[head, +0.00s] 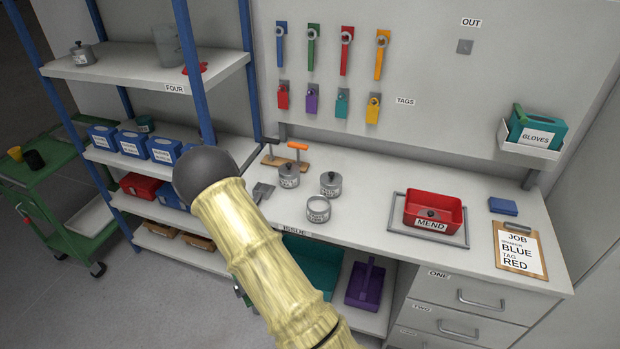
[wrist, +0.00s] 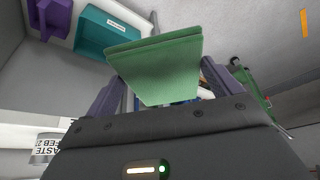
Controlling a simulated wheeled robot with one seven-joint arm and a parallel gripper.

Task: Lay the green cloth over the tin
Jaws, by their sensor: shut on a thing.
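My gripper (wrist: 165,85) is shut on the green cloth (wrist: 158,68), a flat folded piece with its layers showing at the upper edge, held between the two fingers. In the head view my own arm hides the gripper and nearly all around it. An open, lidless tin (head: 318,210) stands upright near the bench's front edge, with nothing over it. Two lidded tins, one at the back left (head: 289,176) and one at the back right (head: 330,184), stand close behind it. A labelled tin (wrist: 45,147) shows partly at the wrist view's lower left; I cannot tell which it is.
The bench (head: 370,172) also holds a red MEND tray (head: 435,198), a clipboard (head: 520,250) and a blue block (head: 503,206). A teal bin (head: 308,262) and a purple carrier (head: 366,284) sit below. Shelving (head: 140,65) and a green trolley (head: 50,180) stand left.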

